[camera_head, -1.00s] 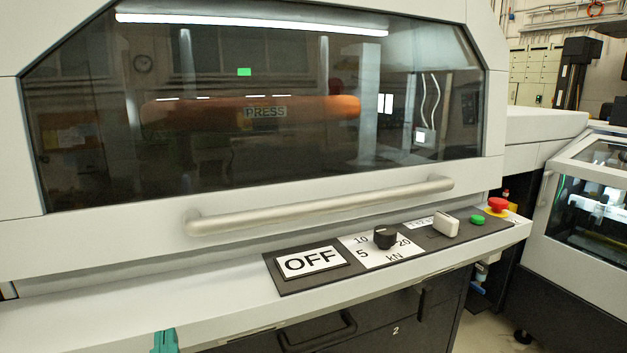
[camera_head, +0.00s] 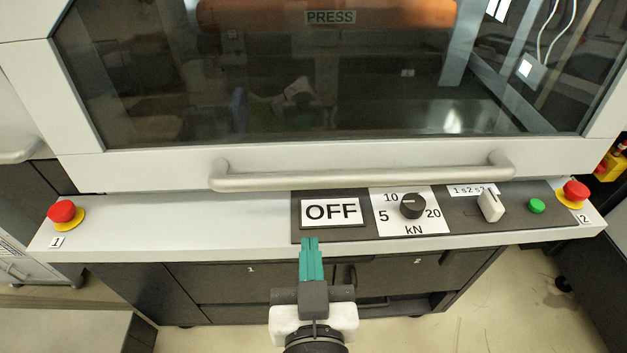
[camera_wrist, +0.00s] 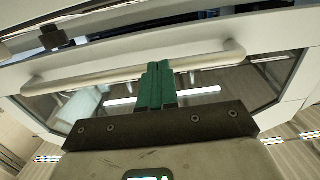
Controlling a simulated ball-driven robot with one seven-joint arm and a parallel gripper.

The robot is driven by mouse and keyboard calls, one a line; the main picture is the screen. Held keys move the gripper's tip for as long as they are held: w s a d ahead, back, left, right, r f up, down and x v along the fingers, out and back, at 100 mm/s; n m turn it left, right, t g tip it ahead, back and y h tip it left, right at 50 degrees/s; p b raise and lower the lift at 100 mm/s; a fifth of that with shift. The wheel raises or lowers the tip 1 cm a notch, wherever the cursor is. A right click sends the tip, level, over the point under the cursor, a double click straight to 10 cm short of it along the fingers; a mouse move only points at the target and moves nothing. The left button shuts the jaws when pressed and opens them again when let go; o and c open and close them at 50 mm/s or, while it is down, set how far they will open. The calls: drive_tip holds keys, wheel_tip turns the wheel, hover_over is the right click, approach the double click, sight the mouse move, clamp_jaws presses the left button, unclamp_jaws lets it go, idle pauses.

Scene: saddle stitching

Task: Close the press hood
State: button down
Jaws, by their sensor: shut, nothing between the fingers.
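The press hood (camera_head: 160,163) is a pale grey frame around a large dark window, and it reaches down close to the control ledge in the head view. Its long grey bar handle (camera_head: 360,178) runs along its lower edge. It also shows in the wrist view, where the handle (camera_wrist: 100,75) crosses behind my fingers. My gripper (camera_head: 311,242) has teal fingers held together with nothing between them. In the head view it is below the handle, in front of the ledge near the OFF plate. I cannot tell how far it is from the handle.
The ledge (camera_head: 150,222) carries an OFF plate (camera_head: 331,211), a black kN dial (camera_head: 411,206), a pale switch (camera_head: 490,206) and a green button (camera_head: 537,206). Red stop buttons sit at the left (camera_head: 62,212) and right (camera_head: 575,192) ends. Dark drawers (camera_head: 230,283) lie below.

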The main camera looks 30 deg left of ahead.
drive_tip(key=p+x, duration=0.3)
drive_tip(key=x, duration=0.9)
drive_tip(key=shift+w+a+f, duration=0.1)
drive_tip(key=shift+w+a, duration=0.05)
drive_tip(key=shift+w, duration=0.05)
drive_tip(key=shift+f, duration=0.1)
drive_tip(key=w+a+f+b, duration=0.1)
drive_tip(key=b, duration=0.2)
drive_tip(key=shift+w+b, duration=0.15)
drive_tip(key=shift+b, duration=0.15)
drive_tip(key=shift+w+a+f+b, duration=0.25)
drive_tip(key=shift+w+b, duration=0.25)
drive_tip(key=shift+b, duration=0.35)
drive_tip(key=shift+w+a+r+t, duration=0.1)
drive_tip(key=shift+r+t, duration=0.1)
drive_tip(key=shift+t, duration=0.1)
